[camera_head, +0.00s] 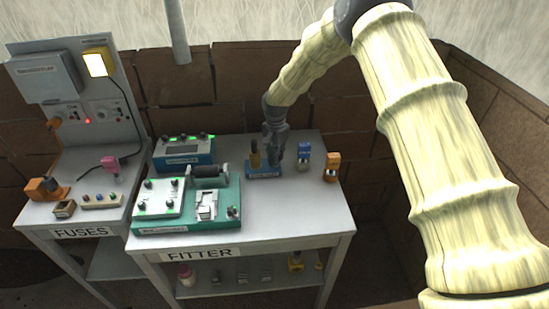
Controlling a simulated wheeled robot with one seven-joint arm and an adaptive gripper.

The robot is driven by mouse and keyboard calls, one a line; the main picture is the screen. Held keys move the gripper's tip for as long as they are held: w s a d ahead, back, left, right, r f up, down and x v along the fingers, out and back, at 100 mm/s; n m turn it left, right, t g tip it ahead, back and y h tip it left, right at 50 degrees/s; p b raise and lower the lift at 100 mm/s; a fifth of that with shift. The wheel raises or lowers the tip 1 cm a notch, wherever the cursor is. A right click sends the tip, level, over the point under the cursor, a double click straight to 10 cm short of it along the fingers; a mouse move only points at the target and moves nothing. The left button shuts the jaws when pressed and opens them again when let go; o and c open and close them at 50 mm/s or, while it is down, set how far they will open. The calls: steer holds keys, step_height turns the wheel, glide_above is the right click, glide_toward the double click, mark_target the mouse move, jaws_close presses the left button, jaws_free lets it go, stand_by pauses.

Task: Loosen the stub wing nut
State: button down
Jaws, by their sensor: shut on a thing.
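My gripper (276,157) points down at the right part of a small blue holder (264,174) on the FITTER table. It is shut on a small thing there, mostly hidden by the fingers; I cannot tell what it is. A tool with a tan handle (255,154) stands upright in the holder, just left of my fingers. A green fixture (190,225) lies at the front left of the table, with a white panel, a grey clamp-like part (206,205) and a small dark knob (234,212). I cannot make out which part is the stub wing nut.
A blue block (304,156) and an orange block (333,167) stand right of the holder. A blue box with green lights (184,152) is at the back left. The table's front right is clear. The FUSES bench (80,215) is at the left.

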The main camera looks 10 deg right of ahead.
steer(key=n, duration=0.5)
steer(key=shift+n, duration=0.4)
steer(key=n, duration=0.4)
steer(key=shift+n+p, duration=0.3)
steer(key=shift+p, duration=0.05)
steer(key=n, duration=0.3)
steer(key=shift+n, duration=0.4)
steer(key=n, duration=0.3)
steer(key=shift+n+p, duration=0.3)
steer(key=shift+n, duration=0.1)
steer(key=c, duration=1.6)
jaws_free()
steer(key=shift+c, duration=0.2)
steer(key=shift+r, duration=0.1)
steer(key=shift+r+p, duration=0.85)
steer(key=shift+r, duration=1.05)
steer(key=shift+r, duration=0.1)
